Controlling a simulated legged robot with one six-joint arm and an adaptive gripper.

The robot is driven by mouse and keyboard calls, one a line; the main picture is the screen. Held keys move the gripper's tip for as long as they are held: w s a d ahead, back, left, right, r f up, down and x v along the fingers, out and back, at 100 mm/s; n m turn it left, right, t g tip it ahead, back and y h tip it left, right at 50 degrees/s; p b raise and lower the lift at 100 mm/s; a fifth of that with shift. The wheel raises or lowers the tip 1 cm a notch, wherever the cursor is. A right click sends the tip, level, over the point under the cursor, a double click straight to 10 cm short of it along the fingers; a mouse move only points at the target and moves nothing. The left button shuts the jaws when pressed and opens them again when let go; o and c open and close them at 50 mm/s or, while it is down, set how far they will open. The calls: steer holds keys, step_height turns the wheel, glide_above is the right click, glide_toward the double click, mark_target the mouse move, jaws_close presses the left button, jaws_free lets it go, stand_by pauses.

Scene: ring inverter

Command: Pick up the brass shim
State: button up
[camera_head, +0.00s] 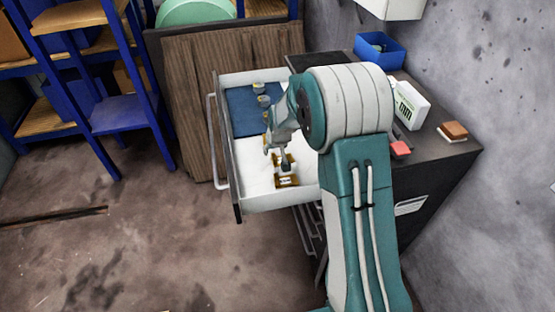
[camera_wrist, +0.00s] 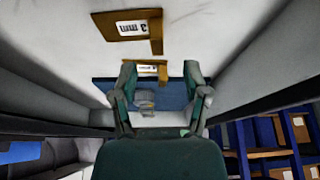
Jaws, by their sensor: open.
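A brass shim with a "3 mm" label (camera_wrist: 130,27) lies on the white drawer floor at the top of the wrist view. A second labelled brass shim (camera_wrist: 148,68) is lower down, level with and between my fingertips in that picture; its label is too small to read. In the head view brass pieces (camera_head: 288,182) show near the drawer's front right. My gripper (camera_wrist: 160,78) is open, with nothing visibly held; in the head view its fingers (camera_head: 285,166) are low inside the drawer, close to the brass pieces. The arm hides part of the drawer, and contact cannot be told.
The drawer (camera_head: 247,173) is pulled out, its walls around my gripper. A blue mat (camera_head: 240,118) lies at its far end with small grey cylinders (camera_head: 263,100). The dark cabinet top (camera_head: 440,134) holds a blue bin (camera_head: 380,50), a white box (camera_head: 411,105) and small blocks.

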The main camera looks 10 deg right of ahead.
mark_target(274, 155)
steer(key=x, duration=0.4)
steer(key=shift+s+f, duration=0.1)
steer(key=shift+s, duration=0.1)
steer(key=shift+w+d+f, duration=0.1)
steer(key=shift+w+f, duration=0.05)
steer(key=shift+f, duration=0.15)
steer(key=shift+d, duration=0.1)
steer(key=shift+c, duration=0.3)
jaws_close()
steer(key=shift+r, duration=0.1)
